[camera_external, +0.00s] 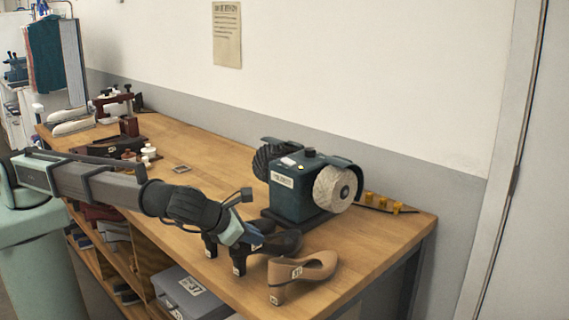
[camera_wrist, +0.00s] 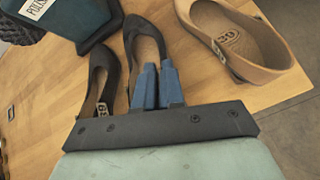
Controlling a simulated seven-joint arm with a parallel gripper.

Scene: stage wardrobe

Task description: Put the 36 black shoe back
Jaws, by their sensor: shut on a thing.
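Two black heeled shoes stand side by side on the wooden workbench (camera_external: 375,250), with a beige shoe (camera_external: 310,267) to their right. In the wrist view the beige shoe (camera_wrist: 235,42) bears the number 39. My gripper (camera_wrist: 157,85) is shut on the back of the right-hand black shoe (camera_wrist: 146,45), which shows in the external view (camera_external: 287,242). The left-hand black shoe (camera_wrist: 98,72) stands beside it, outside the jaws. Its small tag (camera_wrist: 102,109) is too small to read surely. The held shoe's number is hidden by the gripper in the wrist view.
A green polishing machine (camera_external: 297,185) with two brush wheels stands just behind the shoes. Shelves under the bench hold a grey box (camera_external: 190,295) marked 37 and several shoes. Clamps and small white jars (camera_external: 148,152) stand at the bench's far left. The bench's front edge is close.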

